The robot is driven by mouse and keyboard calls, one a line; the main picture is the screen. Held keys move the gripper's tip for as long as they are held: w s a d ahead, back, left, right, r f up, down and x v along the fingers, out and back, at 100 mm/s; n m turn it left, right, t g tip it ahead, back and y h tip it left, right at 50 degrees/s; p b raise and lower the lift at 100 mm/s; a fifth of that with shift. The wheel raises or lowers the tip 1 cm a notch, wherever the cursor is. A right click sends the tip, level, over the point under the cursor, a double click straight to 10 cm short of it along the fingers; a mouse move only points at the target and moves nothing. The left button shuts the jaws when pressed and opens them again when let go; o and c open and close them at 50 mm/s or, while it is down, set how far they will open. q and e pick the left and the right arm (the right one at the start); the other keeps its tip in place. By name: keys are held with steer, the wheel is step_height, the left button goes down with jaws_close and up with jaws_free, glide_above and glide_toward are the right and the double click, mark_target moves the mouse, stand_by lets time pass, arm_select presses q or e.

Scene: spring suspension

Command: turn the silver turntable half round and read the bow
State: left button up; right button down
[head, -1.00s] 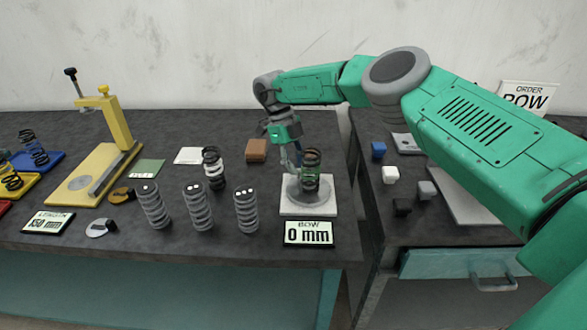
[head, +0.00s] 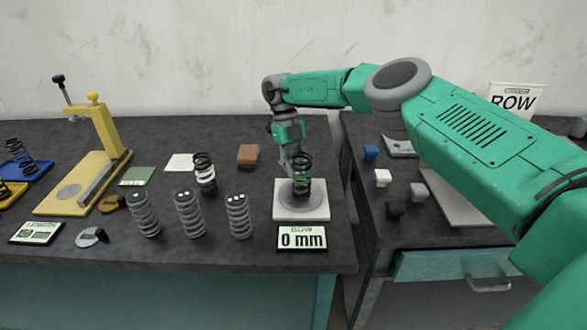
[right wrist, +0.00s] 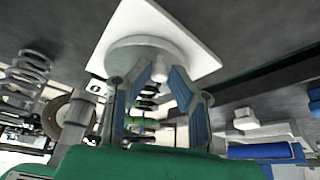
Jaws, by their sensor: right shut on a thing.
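The silver turntable (head: 290,206) sits on a white square base (head: 316,213) at the bench's right end. A dark coil spring with green on it (head: 302,180) stands upright on the turntable. The bow readout (head: 302,239) in front shows 0 mm. My right gripper (head: 292,165) is down just behind and left of the spring. In the right wrist view its blue-padded fingers (right wrist: 157,78) are closed about a small pale peg (right wrist: 160,72) at the turntable's edge; the exact contact is partly hidden. My left gripper is out of view.
Several grey springs (head: 189,213) and a black-and-white spring (head: 205,173) stand left of the turntable. A yellow press (head: 107,140) is further left, a brown block (head: 248,155) behind. Small blocks (head: 383,177) lie on the right bench, across a gap.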

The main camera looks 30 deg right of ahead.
steer(key=shift+s+f, duration=0.1)
steer(key=shift+f, duration=0.1)
stand_by(0.3)
steer(key=c, duration=1.6)
jaws_free()
steer(key=shift+o, duration=0.7)
steer(key=shift+d, duration=0.1)
steer(key=shift+r, duration=0.1)
steer(key=shift+r, duration=0.3)
step_height(320, 180, up, 9)
steer(key=shift+w, duration=0.25)
